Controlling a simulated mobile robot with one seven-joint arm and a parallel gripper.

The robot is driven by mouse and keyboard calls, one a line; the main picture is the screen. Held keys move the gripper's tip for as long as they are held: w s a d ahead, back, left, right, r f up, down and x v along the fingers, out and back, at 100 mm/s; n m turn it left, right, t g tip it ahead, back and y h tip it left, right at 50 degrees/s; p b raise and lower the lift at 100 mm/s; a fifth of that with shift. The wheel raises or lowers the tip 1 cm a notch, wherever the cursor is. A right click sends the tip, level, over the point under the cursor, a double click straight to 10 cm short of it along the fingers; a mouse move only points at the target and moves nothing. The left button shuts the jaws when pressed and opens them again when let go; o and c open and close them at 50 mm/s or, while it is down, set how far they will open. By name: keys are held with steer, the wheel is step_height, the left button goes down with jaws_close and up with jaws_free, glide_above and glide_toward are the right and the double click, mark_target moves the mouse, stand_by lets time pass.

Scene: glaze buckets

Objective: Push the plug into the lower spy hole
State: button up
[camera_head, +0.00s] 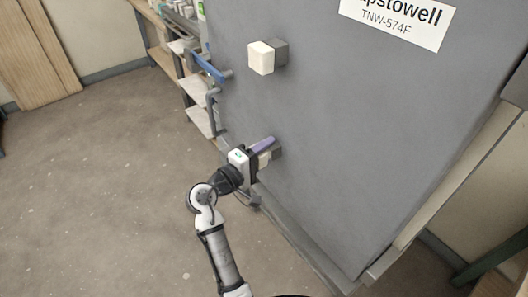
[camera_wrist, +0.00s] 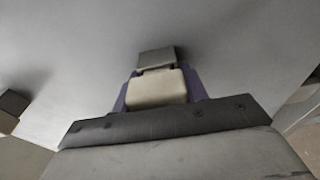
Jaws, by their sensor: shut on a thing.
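The cream plug (camera_head: 265,160) is between the purple fingers of my gripper (camera_head: 268,149), low on the grey kiln door. In the wrist view the plug (camera_wrist: 158,92) shows as a cream block with a purple finger (camera_wrist: 196,88) at each side, and my gripper is shut on it. The dark grey collar of the lower spy hole (camera_wrist: 156,57) stands out from the door just beyond the plug, in line with it. The plug's inner end is hidden, so I cannot tell how deep it sits.
Another cream plug (camera_head: 261,58) sits at the upper grey collar (camera_head: 281,51). A blue-gripped handle (camera_head: 208,68) is at the door's left edge, with shelves (camera_head: 195,90) behind. A label (camera_head: 396,18) is on the door. The floor (camera_head: 100,190) at left is clear.

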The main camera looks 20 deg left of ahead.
steer(key=shift+w+d, duration=0.1)
steer(key=shift+w, duration=0.1)
steer(key=o, duration=1.3)
steer(key=shift+o, duration=0.2)
steer(key=a+v, duration=0.1)
steer(key=v, duration=0.6)
steer(key=shift+a+p, duration=0.2)
steer(key=shift+p, duration=0.15)
stand_by(0.4)
